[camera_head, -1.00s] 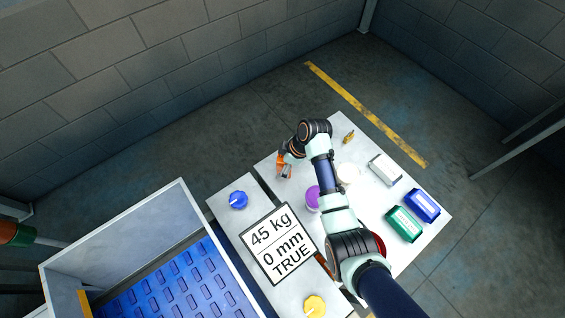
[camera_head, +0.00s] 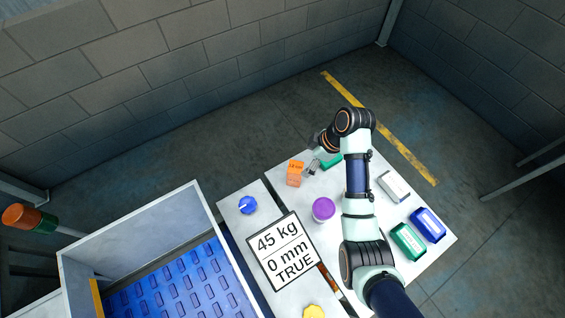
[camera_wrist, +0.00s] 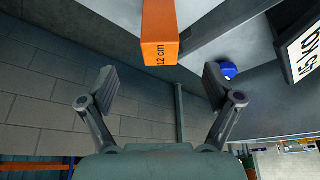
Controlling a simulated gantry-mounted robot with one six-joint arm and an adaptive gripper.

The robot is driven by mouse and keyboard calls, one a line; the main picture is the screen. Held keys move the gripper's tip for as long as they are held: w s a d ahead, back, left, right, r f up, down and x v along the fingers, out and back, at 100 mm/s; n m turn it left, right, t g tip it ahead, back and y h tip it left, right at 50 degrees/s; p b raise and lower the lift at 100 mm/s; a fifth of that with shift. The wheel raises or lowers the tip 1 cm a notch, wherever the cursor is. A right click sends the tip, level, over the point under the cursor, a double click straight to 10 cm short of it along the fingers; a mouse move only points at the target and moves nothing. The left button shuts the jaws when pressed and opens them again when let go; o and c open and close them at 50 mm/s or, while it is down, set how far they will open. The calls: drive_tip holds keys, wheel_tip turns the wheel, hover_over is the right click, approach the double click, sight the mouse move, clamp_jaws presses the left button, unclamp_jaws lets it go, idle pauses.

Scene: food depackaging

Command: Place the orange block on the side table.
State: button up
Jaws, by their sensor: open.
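The orange block (camera_head: 295,174) stands upright near the left corner of the white side table (camera_head: 288,211). In the wrist view the orange block (camera_wrist: 160,35) shows the marking "12 cm" and lies beyond the fingertips, toward the top edge. My gripper (camera_head: 313,167) is just to the right of the block in the head view, apart from it. In the wrist view my gripper (camera_wrist: 160,85) has its two fingers spread wide with nothing between them.
The side table also holds a purple round item (camera_head: 323,209), a white-grey box (camera_head: 394,186), a green pack (camera_head: 408,241), a blue pack (camera_head: 428,224) and a green item (camera_head: 331,161) partly behind my arm. A sign (camera_head: 283,251) and blue knob (camera_head: 247,205) are left of it.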

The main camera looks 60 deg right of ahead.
drive_tip(key=w+a+r+t+h, duration=0.1)
drive_tip(key=w+a+r, duration=0.2)
drive_tip(key=w+a, duration=0.35)
drive_tip(key=w+a+r+m+t+h, duration=0.1)
drive_tip(key=w+a+r+t, duration=0.2)
drive_tip(key=a, duration=0.7)
drive_tip(key=w+a+r, duration=0.3)
drive_tip(key=w+a, duration=0.3)
drive_tip(key=a, duration=0.2)
drive_tip(key=s+a+r+m+t, duration=0.1)
drive_tip(key=a+r+t, duration=0.1)
drive_tip(key=a+r, duration=0.3)
drive_tip(key=s+a+r+t+y, duration=0.1)
drive_tip(key=a+r, duration=0.4)
drive_tip(key=a, duration=0.6)
drive_tip(key=shift+s+m+t, duration=0.4)
drive_tip(key=shift+s+t, duration=0.3)
drive_tip(key=shift+t, duration=0.1)
drive_tip(key=shift+r, duration=0.1)
wheel_tip(320, 180, up, 23)
drive_tip(key=p, duration=2.2)
drive_tip(key=shift+f+p, duration=0.2)
drive_tip(key=shift+p, duration=0.1)
